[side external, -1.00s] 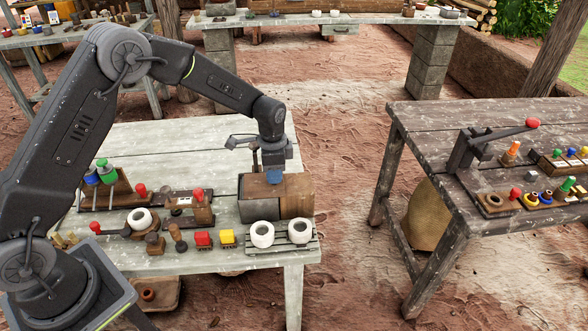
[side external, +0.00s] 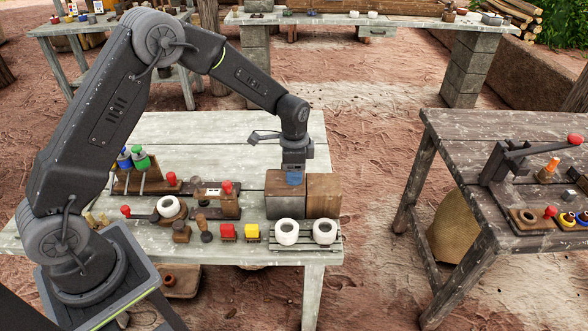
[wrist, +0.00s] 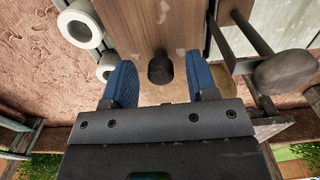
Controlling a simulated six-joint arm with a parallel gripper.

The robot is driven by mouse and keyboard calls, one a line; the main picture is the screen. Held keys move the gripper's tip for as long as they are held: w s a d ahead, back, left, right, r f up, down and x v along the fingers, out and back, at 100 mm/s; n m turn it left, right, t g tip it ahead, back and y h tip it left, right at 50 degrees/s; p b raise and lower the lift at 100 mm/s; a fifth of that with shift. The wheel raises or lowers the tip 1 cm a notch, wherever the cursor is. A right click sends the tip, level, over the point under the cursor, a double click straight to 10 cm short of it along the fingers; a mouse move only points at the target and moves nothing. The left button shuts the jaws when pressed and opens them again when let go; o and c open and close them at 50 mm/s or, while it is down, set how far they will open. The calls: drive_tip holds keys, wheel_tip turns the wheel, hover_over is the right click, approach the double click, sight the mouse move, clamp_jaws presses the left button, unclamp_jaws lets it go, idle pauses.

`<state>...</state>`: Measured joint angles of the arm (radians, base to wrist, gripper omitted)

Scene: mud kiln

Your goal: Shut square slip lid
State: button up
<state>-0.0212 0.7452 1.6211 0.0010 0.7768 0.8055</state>
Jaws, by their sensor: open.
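The square slip box (side external: 290,203) stands near the right front of the pale table, grey on its left front, with a brown wooden part (side external: 323,195) on its right. My gripper (side external: 294,181) points down over its left part. In the wrist view a brown wooden lid (wrist: 140,22) carries a dark round knob (wrist: 160,68). My gripper's two blue fingers (wrist: 161,75) are open, one on each side of the knob, with gaps on both sides. A tan surface shows beside the lid's near edge. The side view does not show the knob; my gripper covers it.
Two white rings (side external: 287,231) sit on a slatted rack in front of the box. Red and yellow blocks (side external: 240,232) and levers with red knobs (side external: 171,179) stand to the left. The table behind the box is clear.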

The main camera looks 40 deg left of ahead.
wheel_tip(320, 180, up, 14)
idle(0.5)
drive_tip(key=s+r+n+t, duration=0.25)
drive_tip(key=s+r, duration=0.35)
drive_tip(key=s, duration=0.4)
drive_tip(key=s+r+n+t, duration=0.2)
drive_tip(key=s+r+n, duration=0.3)
drive_tip(key=s, duration=0.6)
drive_tip(key=s+d+f+n+t, duration=0.1)
drive_tip(key=s, duration=0.5)
drive_tip(key=shift+s+f, duration=0.15)
drive_tip(key=shift+s, duration=0.25)
drive_tip(key=shift+n, duration=0.25)
